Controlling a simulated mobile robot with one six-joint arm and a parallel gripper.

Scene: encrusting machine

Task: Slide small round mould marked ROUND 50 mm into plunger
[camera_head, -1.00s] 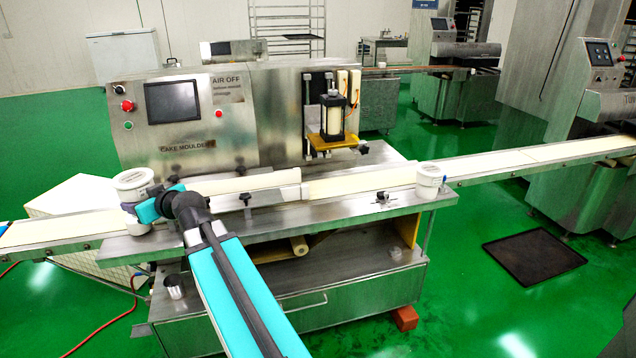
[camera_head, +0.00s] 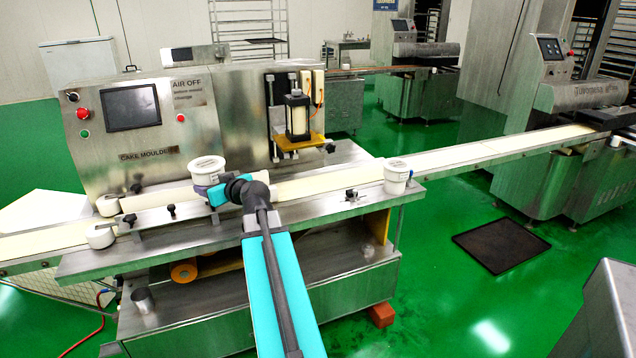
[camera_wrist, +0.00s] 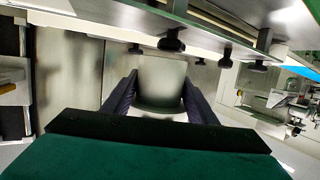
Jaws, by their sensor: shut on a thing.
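A white round mould (camera_head: 207,164) with a grey-marked top is held in my gripper (camera_head: 212,184), upright, in front of the machine panel and above the conveyor's left half. The lettering on its top is too small to read. In the wrist view, my dark fingers (camera_wrist: 160,98) stand on either side of the pale mould (camera_wrist: 160,78). The plunger (camera_head: 297,118), a dark-framed unit with a pale centre, is mounted on the machine to the right of the held mould. A yellow plate (camera_head: 287,146) lies beneath it.
The pale conveyor belt (camera_head: 500,152) runs across the machine front. Dark knobs (camera_head: 351,194) and a guide rail stand along its near side. Two white rounded parts (camera_head: 100,235) sit at the left end.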

